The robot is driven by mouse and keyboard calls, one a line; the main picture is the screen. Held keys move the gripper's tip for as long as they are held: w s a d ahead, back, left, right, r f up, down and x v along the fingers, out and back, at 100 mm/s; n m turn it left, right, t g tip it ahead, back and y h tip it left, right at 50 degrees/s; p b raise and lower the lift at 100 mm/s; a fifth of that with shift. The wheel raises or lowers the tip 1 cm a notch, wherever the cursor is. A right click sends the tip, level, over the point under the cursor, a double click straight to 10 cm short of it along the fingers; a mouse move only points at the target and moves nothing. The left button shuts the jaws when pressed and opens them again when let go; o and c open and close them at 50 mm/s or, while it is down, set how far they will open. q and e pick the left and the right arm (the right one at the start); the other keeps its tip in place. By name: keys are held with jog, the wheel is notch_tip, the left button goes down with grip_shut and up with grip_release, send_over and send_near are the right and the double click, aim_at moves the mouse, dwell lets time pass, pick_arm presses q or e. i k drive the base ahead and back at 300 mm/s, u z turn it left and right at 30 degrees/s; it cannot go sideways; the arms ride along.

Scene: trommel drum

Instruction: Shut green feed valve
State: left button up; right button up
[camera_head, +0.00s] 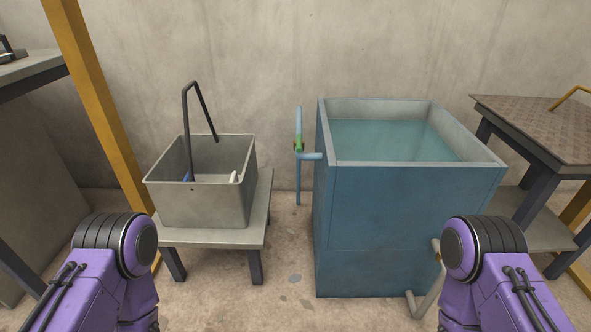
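The green feed valve (299,146) sits on a thin blue pipe (298,180) at the left side of a blue water tank (380,225). The valve is small here, and I cannot tell how its handle is turned. The pipe runs upright, with a short branch going right to the tank wall. The tank is open at the top and holds greenish water (385,140). My purple arms show at the lower left and lower right, well apart from the valve. Neither gripper is in view.
A grey bin (205,205) with a tall black handle stands on a low table (258,225) left of the valve. A yellow post (95,95) rises at the left. A table with a patterned top (530,125) stands right. Floor shows between bin table and tank.

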aim_at(298, 143)
jog(key=i, duration=1)
jog(key=z, duration=0.5)
